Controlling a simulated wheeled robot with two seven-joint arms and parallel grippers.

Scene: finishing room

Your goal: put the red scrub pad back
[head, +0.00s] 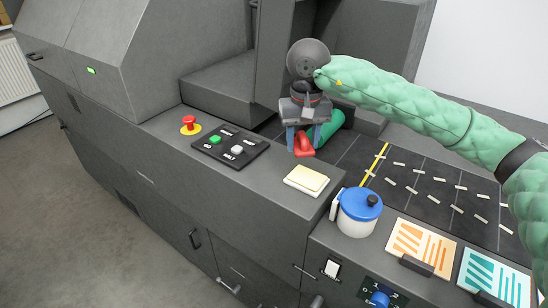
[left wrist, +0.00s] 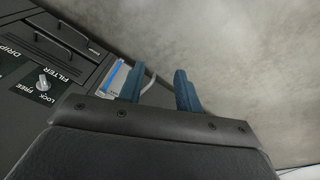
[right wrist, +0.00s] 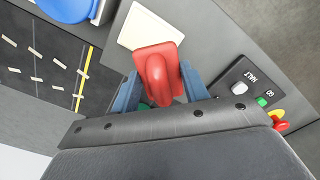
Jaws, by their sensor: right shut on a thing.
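The red scrub pad (head: 304,148) is held between the blue fingers of my right gripper (head: 303,134), by its raised red grip. In the right wrist view the red pad (right wrist: 157,72) sits between the fingertips, its flat base pointing away from the gripper. It is over the grey machine top, between the button panel and the dark slatted bed; its exact height is hard to tell. A pale cream rectangular pad or tray (head: 306,181) lies on the ledge nearer to me. My left gripper (left wrist: 160,88) is open and empty, outside the head view.
A black button panel (head: 230,147) and a red stop button (head: 190,124) are to the left. A white pot with a blue lid (head: 358,211) stands to the right, before the dark bed (head: 450,199). Orange-striped and teal-striped plates (head: 420,243) lie farther right.

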